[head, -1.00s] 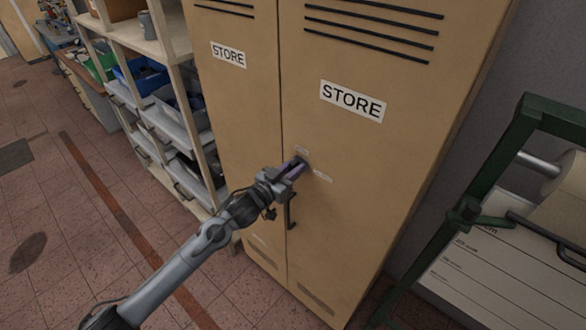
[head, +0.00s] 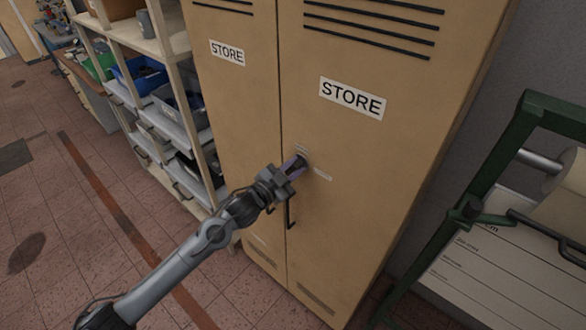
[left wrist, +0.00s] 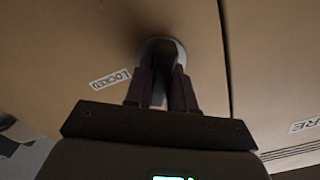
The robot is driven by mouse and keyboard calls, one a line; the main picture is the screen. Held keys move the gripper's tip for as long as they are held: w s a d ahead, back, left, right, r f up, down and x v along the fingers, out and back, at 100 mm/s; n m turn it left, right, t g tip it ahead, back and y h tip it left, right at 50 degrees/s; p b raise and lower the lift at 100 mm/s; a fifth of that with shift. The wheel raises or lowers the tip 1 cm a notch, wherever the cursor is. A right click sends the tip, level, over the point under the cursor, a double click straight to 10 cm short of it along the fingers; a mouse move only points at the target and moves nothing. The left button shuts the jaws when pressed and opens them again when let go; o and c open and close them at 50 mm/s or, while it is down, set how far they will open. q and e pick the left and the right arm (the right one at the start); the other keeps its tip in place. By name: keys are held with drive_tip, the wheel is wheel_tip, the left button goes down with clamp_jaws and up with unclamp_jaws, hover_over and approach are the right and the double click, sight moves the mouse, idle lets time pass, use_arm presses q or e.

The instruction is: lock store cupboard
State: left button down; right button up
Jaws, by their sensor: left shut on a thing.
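The tan store cupboard (head: 350,200) stands with both its doors closed flush. My left gripper (head: 296,165) is at the lock on the right door, just above the dark door handle (head: 291,212). In the left wrist view its two dark fingers (left wrist: 163,80) are shut on a dark lock knob in front of a round grey lock plate (left wrist: 158,42). The fingers hide most of the knob, so its exact angle cannot be told. A small label reading LOCKED (left wrist: 110,79) is beside the plate. Two small labels near the lock are too small to read in the head view.
An open shelf with grey bins (head: 180,130) and a blue bin (head: 140,75) stands left of the cupboard. A green metal frame with a paper roll (head: 565,205) stands at the right. The tiled floor in front is clear.

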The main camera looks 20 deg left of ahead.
use_arm(q)
drive_tip(key=m+b, duration=0.1)
drive_tip(key=m, duration=0.4)
drive_tip(key=shift+d+f+m+b, duration=0.1)
drive_tip(key=shift+f+m+b, duration=0.05)
drive_tip(key=shift+m+b, duration=0.25)
drive_tip(key=m+b, duration=0.1)
drive_tip(key=m, duration=0.2)
drive_tip(key=shift+f+m+b, duration=0.1)
drive_tip(key=shift+m+b, duration=0.25)
drive_tip(key=shift+m, duration=0.05)
drive_tip(key=shift+m+b, duration=0.35)
drive_tip(key=shift+m, duration=0.45)
drive_tip(key=c, duration=1)
unclamp_jaws()
drive_tip(key=shift+c, duration=0.2)
